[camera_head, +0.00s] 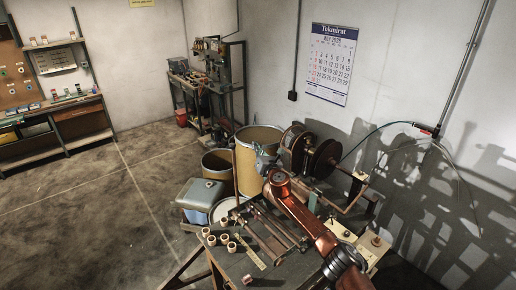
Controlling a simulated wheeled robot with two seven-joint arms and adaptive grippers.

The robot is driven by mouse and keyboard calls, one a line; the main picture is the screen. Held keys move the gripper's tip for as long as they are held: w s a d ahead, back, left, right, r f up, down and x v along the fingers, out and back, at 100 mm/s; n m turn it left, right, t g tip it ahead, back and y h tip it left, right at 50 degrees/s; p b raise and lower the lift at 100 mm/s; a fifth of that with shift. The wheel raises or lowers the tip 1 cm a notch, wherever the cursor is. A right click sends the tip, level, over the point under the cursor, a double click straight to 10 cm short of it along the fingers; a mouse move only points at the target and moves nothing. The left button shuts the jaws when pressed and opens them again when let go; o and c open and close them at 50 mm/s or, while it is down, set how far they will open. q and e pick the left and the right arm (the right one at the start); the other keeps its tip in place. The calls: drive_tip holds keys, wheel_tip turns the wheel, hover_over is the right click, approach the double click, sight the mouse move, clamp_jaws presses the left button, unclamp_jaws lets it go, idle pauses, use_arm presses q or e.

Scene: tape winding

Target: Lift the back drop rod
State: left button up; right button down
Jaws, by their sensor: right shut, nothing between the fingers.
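The tape winding machine stands on the workbench, with large dark reels (326,158) at its back. Several thin metal rods (272,234) lie side by side in its frame at the front of the bench; I cannot tell which is the back drop rod. My right arm, orange-brown, comes in from the lower right and reaches over the machine. My right gripper (246,208) is small and dark here, near the left end of the rods. It is shut and empty. My arm hides part of the machine behind it. My left gripper is not in view.
Small copper-coloured rolls (224,239) stand on the bench's left front. A large tan drum (257,146) and a blue-grey container (199,194) stand behind and left of the bench. The wall with a calendar (331,64) is close behind. Floor to the left is clear.

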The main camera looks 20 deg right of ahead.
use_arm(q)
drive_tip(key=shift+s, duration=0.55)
use_arm(e)
drive_tip(key=shift+s+d, duration=0.15)
drive_tip(key=shift+s, duration=0.1)
